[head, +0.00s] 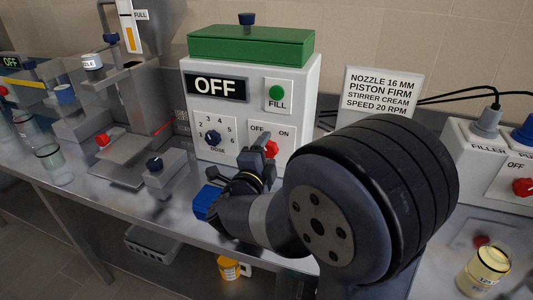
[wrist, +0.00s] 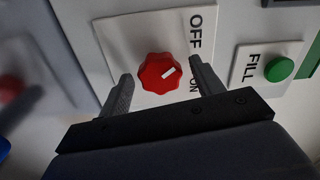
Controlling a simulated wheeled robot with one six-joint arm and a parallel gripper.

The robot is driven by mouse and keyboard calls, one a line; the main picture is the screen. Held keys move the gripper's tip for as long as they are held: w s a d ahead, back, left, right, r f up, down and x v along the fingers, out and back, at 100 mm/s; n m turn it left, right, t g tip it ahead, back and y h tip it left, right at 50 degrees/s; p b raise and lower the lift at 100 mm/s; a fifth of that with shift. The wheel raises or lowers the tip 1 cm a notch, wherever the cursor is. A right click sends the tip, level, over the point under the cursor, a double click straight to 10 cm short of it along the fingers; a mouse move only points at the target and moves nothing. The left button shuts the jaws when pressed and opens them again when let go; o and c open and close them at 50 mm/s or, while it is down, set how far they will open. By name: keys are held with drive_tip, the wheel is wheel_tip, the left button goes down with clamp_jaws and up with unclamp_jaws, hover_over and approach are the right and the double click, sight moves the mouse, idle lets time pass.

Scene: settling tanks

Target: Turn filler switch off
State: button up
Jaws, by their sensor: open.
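The filler box (head: 310,85) is white with a green lid and a dark display reading OFF. Its red switch knob (head: 272,149) sits at the lower right of its front, below the OFF and ON labels. In the wrist view the red knob (wrist: 160,72) is clear, with a white mark pointing right and slightly up, between the two labels. My gripper (head: 265,147) is at the knob in the head view and partly hides it. In the wrist view my gripper (wrist: 160,82) is open, one finger on either side of the knob, with gaps to it.
A green FILL button (head: 277,92) and a dose dial (head: 214,138) are on the same front. A sign (head: 379,98) and a power box with plugs (head: 488,150) stand to the right. A slide stand with a blue knob (head: 155,164) and glass jars (head: 54,163) are left.

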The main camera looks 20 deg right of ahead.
drive_tip(key=v, duration=1)
drive_tip(key=shift+s+a, duration=0.25)
drive_tip(key=shift+s, duration=0.1)
drive_tip(key=x, duration=1.1)
